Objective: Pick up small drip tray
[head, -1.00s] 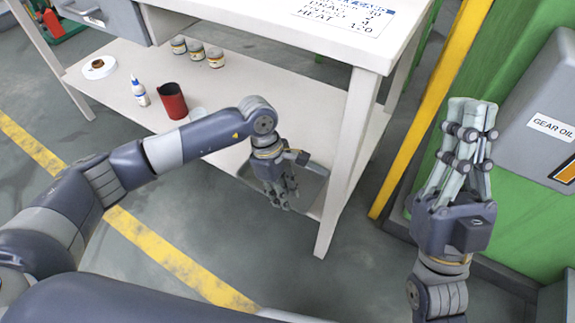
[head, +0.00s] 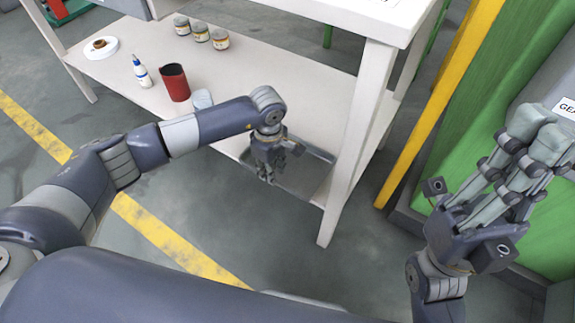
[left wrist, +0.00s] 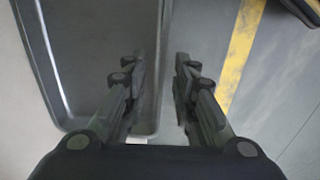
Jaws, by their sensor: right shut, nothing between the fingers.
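The small drip tray (head: 312,174) is a shallow grey tray on the lower shelf of the white bench, beside the front right leg. In the left wrist view the tray (left wrist: 98,60) fills the left half. My left gripper (head: 267,182) is at the tray's front edge, pointing down. In the left wrist view the left gripper (left wrist: 161,57) is open, with the tray's side rim between its fingers; I cannot tell whether they touch it. Part of the tray is hidden behind the left gripper in the head view. My right gripper (head: 548,125) is shut and empty, far to the right.
On the lower shelf (head: 270,75) stand a red cup (head: 174,83), a white bottle (head: 141,73), several small jars (head: 201,32) and a tape roll (head: 100,47). A yellow post (head: 440,105) and a green machine (head: 470,110) are right of the bench.

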